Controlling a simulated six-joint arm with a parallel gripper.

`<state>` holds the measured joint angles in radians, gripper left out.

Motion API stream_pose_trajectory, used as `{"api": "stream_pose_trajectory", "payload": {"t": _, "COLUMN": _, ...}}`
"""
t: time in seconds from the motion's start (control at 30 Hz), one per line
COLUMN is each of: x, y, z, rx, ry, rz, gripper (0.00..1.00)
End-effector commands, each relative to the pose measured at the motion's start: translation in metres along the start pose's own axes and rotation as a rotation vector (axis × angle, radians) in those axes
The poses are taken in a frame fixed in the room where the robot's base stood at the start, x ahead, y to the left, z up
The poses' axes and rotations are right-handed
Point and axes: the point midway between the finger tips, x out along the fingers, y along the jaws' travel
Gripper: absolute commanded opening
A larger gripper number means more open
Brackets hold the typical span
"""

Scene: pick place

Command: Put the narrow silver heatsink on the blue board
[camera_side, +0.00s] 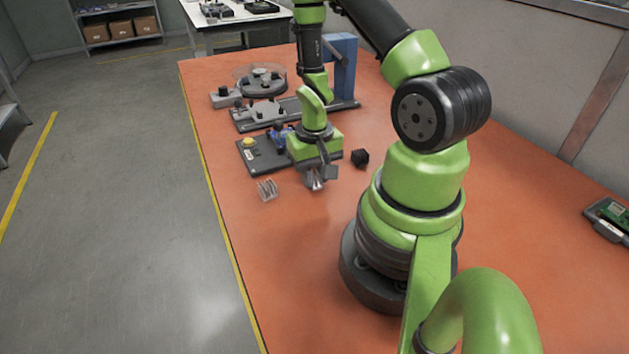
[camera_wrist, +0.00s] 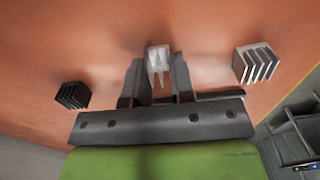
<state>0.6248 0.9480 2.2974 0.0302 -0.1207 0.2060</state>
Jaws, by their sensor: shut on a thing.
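My gripper (camera_wrist: 157,72) is shut on the narrow silver heatsink (camera_wrist: 158,58), which sits between the fingertips in the wrist view with its fins showing. In the side view my gripper (camera_side: 318,177) is low over the orange table, in front of a dark fixture. I cannot tell whether the held heatsink touches the table. A blue part (camera_side: 279,132) shows on the dark fixture (camera_side: 262,160), behind and left of my gripper and partly hidden by it. I cannot tell whether it is the blue board.
A wider silver heatsink (camera_side: 267,189) lies left of my gripper, also in the wrist view (camera_wrist: 254,65). A black heatsink (camera_side: 360,157) lies to the right (camera_wrist: 72,95). More fixtures (camera_side: 265,113) and a blue post (camera_side: 342,65) stand behind. The front-left table is clear.

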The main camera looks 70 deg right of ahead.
Motion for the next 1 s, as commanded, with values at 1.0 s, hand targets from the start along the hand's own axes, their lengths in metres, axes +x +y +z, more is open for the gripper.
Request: {"api": "stream_pose_trajectory", "payload": {"t": 1.0, "x": -0.056, "y": 0.000, "z": 0.001, "rx": -0.001, "ry": -0.001, "rz": 0.000, "gripper": 0.05}}
